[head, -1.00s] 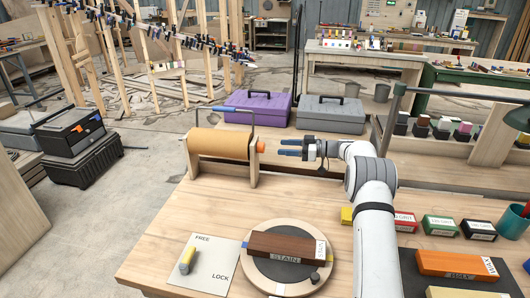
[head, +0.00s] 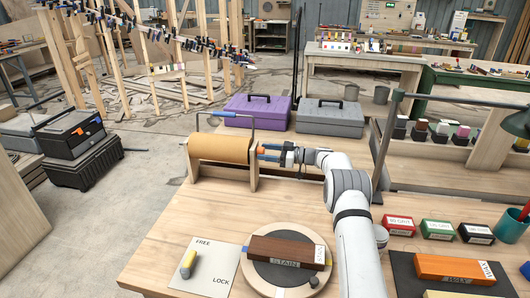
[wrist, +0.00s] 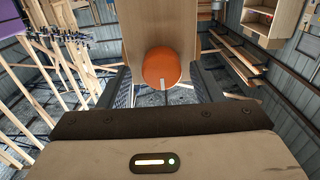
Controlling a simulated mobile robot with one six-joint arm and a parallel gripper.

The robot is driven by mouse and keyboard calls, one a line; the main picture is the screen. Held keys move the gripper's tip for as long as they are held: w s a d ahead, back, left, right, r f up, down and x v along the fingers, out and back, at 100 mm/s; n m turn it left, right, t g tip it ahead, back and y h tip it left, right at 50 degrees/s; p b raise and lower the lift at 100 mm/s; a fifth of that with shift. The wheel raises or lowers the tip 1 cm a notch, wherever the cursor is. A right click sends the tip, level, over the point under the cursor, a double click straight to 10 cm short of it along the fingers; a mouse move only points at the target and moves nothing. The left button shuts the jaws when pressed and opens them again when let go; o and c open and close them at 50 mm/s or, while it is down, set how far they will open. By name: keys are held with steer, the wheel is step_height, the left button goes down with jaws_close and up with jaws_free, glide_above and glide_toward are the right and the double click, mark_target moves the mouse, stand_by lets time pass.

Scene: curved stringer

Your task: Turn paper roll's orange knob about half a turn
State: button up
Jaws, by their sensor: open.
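The paper roll (head: 222,147) is a brown cylinder held between two wooden uprights at the back left of the bench. Its orange knob (wrist: 162,68) is round with a pale line pointing down in the wrist view. In the head view the knob (head: 261,150) is at the right upright, largely beside my fingertips. My gripper (head: 268,153) is open, with its fingers pointing left at the knob. In the wrist view the knob lies between the two open fingers, near their tips, with a gap on each side. Whether the tips reach past the knob is hard to tell.
A wooden upright (wrist: 160,22) stands right behind the knob. A blue-ended metal bar (head: 228,114) runs above the roll. A purple toolbox (head: 257,110) and a grey toolbox (head: 330,117) stand behind. A round turntable (head: 259,271) with a stain block is in front.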

steer(key=shift+c, duration=0.2)
steer(key=shift+r, duration=0.1)
steer(key=c, duration=0.9)
steer(key=shift+a, duration=0.2)
steer(key=shift+c, duration=0.3)
steer(key=shift+d+b, duration=0.2)
steer(key=shift+b, duration=0.35)
steer(key=m+b, duration=0.1)
steer(key=m, duration=3.3)
steer(key=shift+w+d+m, duration=0.1)
steer(key=shift+m, duration=0.3)
